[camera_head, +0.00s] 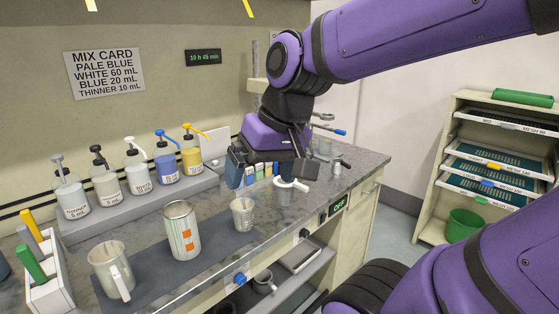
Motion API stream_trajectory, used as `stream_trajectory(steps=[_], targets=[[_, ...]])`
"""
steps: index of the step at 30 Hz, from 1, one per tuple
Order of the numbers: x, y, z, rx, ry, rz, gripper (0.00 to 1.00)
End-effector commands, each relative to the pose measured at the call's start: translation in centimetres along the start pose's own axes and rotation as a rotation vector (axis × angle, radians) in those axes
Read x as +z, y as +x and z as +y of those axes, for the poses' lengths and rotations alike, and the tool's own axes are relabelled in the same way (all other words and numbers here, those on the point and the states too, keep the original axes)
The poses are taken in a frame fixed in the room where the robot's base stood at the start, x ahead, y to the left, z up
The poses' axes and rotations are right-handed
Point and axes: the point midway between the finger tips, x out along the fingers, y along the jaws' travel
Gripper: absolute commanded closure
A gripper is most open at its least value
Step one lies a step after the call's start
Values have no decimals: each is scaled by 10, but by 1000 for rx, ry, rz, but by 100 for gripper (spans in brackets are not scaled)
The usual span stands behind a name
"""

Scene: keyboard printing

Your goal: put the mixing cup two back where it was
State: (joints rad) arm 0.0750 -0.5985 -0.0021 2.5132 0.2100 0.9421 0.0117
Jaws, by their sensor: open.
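No label reading mixing cup two can be made out, so I cannot tell which cup it is. A small pale cup (243,215) stands upright on the dark mat.
A pale jug (108,273) and a can with orange squares (182,231) stand on the mat (150,262). Several pump bottles (137,166) line a raised ledge behind. A rack (455,150) stands right.

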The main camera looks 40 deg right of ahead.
Motion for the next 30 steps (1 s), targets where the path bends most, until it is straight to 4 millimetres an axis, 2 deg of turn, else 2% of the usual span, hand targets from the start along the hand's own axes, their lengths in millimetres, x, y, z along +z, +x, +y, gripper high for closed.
stream_trajectory(steps=[3, 9, 30], targets=[[10, -18, 4, 63, -118, 89, 0], [17, -32, 9, 122, -211, 162, 0], [17, -33, 10, 129, -221, 170, 0]])
